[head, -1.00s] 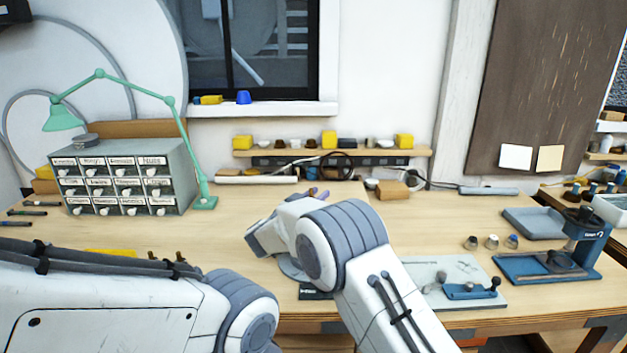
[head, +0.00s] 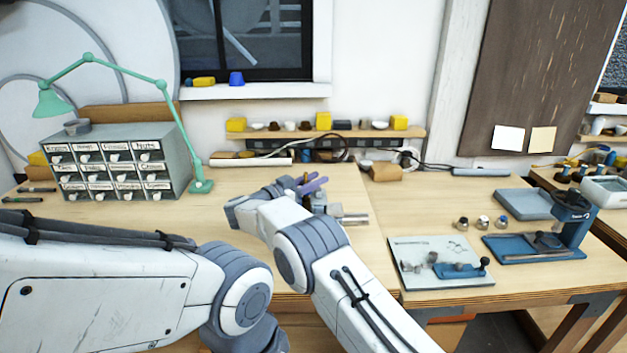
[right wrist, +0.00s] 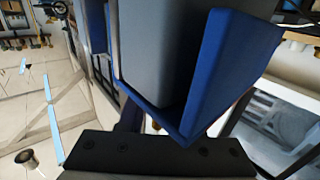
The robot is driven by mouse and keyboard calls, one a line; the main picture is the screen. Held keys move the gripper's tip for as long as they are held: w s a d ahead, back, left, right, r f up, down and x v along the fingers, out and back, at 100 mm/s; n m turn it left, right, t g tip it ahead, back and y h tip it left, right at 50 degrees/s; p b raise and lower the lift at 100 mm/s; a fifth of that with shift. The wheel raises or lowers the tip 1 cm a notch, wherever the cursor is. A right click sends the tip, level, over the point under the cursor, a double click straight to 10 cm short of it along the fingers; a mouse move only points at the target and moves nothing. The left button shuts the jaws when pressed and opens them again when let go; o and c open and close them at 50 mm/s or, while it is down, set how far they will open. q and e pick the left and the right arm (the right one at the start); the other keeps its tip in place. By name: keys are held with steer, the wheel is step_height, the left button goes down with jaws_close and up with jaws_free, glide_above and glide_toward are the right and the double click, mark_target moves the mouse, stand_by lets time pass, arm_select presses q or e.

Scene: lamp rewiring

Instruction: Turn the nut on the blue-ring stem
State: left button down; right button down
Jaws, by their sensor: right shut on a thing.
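My right gripper (head: 312,183) is over the middle of the bench in the head view, mostly hidden by its own wrist and forearm. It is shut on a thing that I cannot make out. A grey metal cylinder (head: 350,218) lies just right of the wrist; I cannot tell whether it is joined to anything. In the right wrist view a large blue part (right wrist: 235,75) around a grey body fills the middle, very close to the camera. Neither the nut nor the blue-ring stem can be told for certain. My left gripper is out of view; its arm crosses the lower left.
A grey mat (head: 415,273) with a small blue fixture (head: 460,270) lies right of my arm. Several small capped parts (head: 482,221) stand behind it, near a blue press (head: 572,215). A drawer cabinet (head: 115,160) and green lamp (head: 201,187) stand at left.

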mark_target(302, 184)
steer(key=shift+r, duration=0.45)
steer(key=c, duration=0.6)
jaws_free()
steer(key=shift+f, duration=0.15)
steer(key=shift+f, duration=0.1)
steer(key=shift+s+a, duration=0.2)
steer(key=b+v, duration=0.2)
steer(key=v, duration=0.6)
steer(key=shift+s+a+b, duration=0.2)
steer(key=shift+a+b, duration=0.1)
steer(key=shift+b, duration=0.1)
steer(key=shift+s+a, duration=0.45)
